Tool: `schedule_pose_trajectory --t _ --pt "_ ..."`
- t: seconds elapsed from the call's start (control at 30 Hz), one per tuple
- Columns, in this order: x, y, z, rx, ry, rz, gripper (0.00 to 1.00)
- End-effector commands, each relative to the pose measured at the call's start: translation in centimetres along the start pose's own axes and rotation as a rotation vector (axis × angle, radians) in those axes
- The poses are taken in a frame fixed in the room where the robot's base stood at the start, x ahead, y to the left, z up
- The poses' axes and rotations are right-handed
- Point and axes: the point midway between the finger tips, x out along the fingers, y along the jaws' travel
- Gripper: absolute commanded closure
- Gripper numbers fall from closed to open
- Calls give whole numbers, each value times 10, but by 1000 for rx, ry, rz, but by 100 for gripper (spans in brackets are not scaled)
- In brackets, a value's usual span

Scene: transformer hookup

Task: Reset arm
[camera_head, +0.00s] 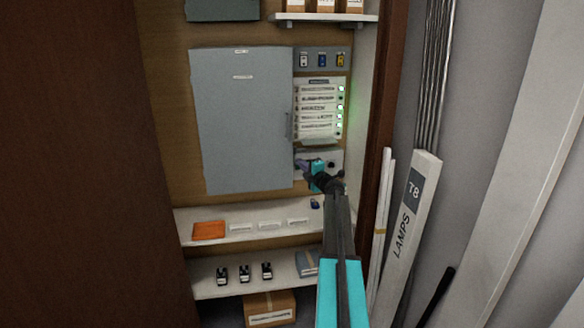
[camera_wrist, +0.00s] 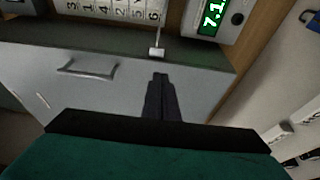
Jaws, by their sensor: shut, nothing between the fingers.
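My arm reaches from the lower right into an open wall cabinet. My gripper (camera_head: 302,164) is near the right edge of a grey enclosure door (camera_head: 240,120), below a labelled indicator panel (camera_head: 318,108). In the wrist view, my gripper (camera_wrist: 160,76) has its two dark fingers together, with nothing between them. Beyond the fingertips there are a grey door with a handle (camera_wrist: 86,70), a small white piece on a thin stem (camera_wrist: 156,52) and a unit with a green display (camera_wrist: 214,14). I cannot tell whether the fingers touch anything.
Below the enclosure, an upper shelf (camera_head: 190,224) bears an orange tray (camera_head: 209,230) and white pieces. A lower shelf (camera_head: 205,291) bears several black items. A box (camera_head: 269,309) stands beneath. Long lamp cartons (camera_head: 408,225) lean right of the cabinet, close to my arm.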

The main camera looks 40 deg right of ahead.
Motion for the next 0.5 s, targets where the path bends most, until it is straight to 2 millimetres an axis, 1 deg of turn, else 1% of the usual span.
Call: schedule_pose_trajectory --t 0.03,0.13,0.5 --pt "-3 -1 5 -1 -1 0 100" --pt "-6 -1 9 -1 -1 -1 100" --pt "-7 0 11 -1 -1 -1 100"
